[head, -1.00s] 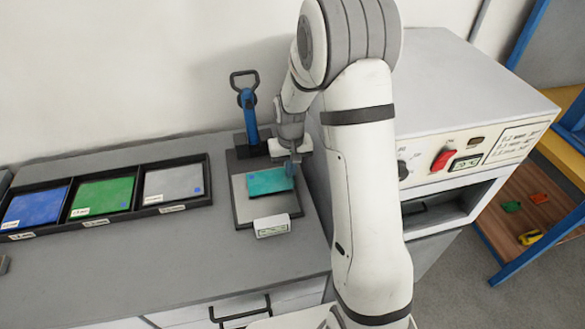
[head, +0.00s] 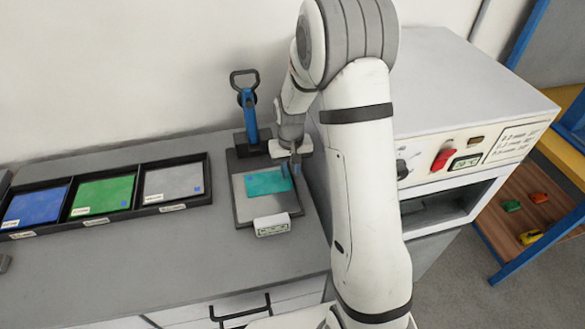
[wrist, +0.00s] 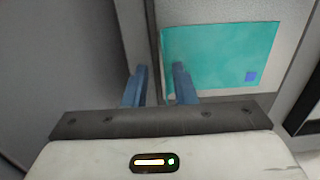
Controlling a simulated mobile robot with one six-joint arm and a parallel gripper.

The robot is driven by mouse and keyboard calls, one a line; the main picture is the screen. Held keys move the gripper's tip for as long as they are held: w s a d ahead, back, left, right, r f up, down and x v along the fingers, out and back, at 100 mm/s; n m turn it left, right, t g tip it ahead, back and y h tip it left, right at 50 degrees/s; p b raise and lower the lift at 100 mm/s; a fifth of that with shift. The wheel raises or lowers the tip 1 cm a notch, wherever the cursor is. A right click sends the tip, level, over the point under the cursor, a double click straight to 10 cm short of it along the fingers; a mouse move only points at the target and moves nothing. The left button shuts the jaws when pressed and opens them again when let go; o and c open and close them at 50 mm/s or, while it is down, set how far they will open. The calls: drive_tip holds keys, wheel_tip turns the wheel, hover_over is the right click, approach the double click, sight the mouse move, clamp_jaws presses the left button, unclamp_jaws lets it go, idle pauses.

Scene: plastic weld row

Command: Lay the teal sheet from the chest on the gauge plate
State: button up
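The teal sheet (head: 266,182) lies on the gauge plate (head: 282,206), towards its back, and looks flat. It also shows in the wrist view (wrist: 220,52), with a small blue square near one corner. My gripper (head: 291,168) is at the sheet's right edge in the head view. In the wrist view my gripper (wrist: 158,75) is open, with a clear gap between its blue fingers. One finger overlaps the sheet's edge in the picture and the other is off the sheet. I cannot tell whether a finger touches it.
A blue-handled lever (head: 249,115) stands behind the plate, and a small display (head: 272,225) sits at its front. A black tray (head: 155,206) to the left holds blue, green and grey sheets. A white machine (head: 450,95) stands close on the right. The front counter is clear.

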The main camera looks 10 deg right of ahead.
wheel_tip(320, 180, up, 11)
drive_tip(key=s+r+t, duration=0.1)
drive_tip(key=s+r, duration=0.3)
drive_tip(key=s, duration=0.8)
drive_tip(key=s+r+t, duration=0.1)
drive_tip(key=s+r, duration=0.3)
drive_tip(key=s, duration=0.7)
drive_tip(key=shift+s+d+r+t, duration=0.15)
drive_tip(key=shift+s+d+t, duration=0.1)
drive_tip(key=shift+s+t, duration=0.15)
